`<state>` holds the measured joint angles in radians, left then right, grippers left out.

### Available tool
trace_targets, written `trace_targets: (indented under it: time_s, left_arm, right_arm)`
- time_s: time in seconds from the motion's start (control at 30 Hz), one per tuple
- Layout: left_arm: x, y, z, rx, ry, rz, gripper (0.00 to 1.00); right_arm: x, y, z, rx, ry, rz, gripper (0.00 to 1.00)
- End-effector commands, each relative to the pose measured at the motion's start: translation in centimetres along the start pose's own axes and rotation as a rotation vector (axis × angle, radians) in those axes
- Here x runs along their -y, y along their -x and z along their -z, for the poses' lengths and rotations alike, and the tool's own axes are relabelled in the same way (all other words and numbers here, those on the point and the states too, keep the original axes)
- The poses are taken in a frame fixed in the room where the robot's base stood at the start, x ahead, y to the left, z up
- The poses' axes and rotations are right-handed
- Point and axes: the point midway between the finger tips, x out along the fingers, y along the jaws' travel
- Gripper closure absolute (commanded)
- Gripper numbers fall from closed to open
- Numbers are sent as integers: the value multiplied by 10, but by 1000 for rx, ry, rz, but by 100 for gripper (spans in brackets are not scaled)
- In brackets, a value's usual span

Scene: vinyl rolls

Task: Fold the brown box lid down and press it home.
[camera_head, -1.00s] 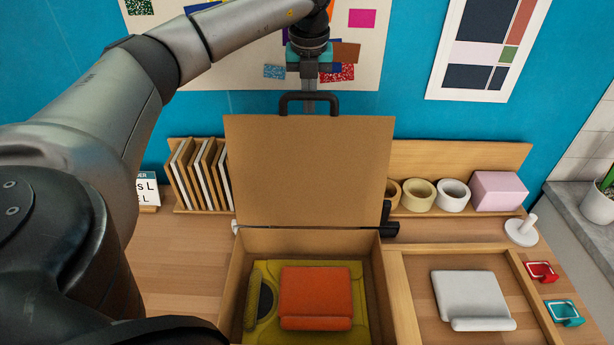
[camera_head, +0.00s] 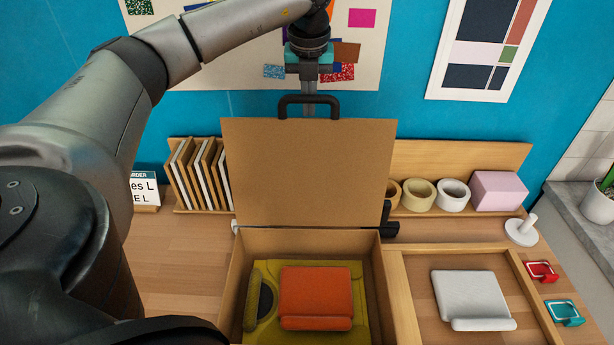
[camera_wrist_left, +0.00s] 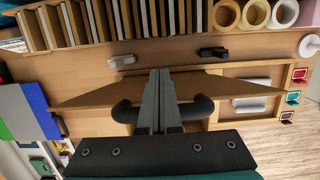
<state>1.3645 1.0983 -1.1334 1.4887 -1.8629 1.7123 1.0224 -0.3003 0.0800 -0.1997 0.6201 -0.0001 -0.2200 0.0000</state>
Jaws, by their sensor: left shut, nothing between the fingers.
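The brown box lid (camera_head: 308,175) stands raised at the back of the brown box (camera_head: 237,285), with a dark handle (camera_head: 308,98) on its top edge. Inside the open box lie a yellow-green item (camera_head: 350,308) and an orange folded piece (camera_head: 316,292). My left gripper (camera_head: 308,108) is behind the lid's top edge at the handle; its fingertips are partly hidden by the lid. In the left wrist view, the shut fingers (camera_wrist_left: 158,100) reach over the lid (camera_wrist_left: 215,90), seen nearly edge-on. I cannot tell whether they touch it. My right gripper is not in view.
A wooden tray (camera_head: 403,290) with a white folded piece (camera_head: 471,297) is at the right of the box. Behind stand several upright boards (camera_head: 201,172), tape rolls (camera_head: 417,194) and a pink block (camera_head: 497,191). Red (camera_head: 541,271) and teal (camera_head: 564,312) holders lie at the far right.

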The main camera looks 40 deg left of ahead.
Motion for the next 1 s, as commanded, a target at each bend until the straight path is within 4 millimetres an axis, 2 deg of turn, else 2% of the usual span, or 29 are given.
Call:
trace_targets:
  time_s: [1.0]
  left_arm:
    - [0,14,54,0,-1,1,100]
  right_arm:
    - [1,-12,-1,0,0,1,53]
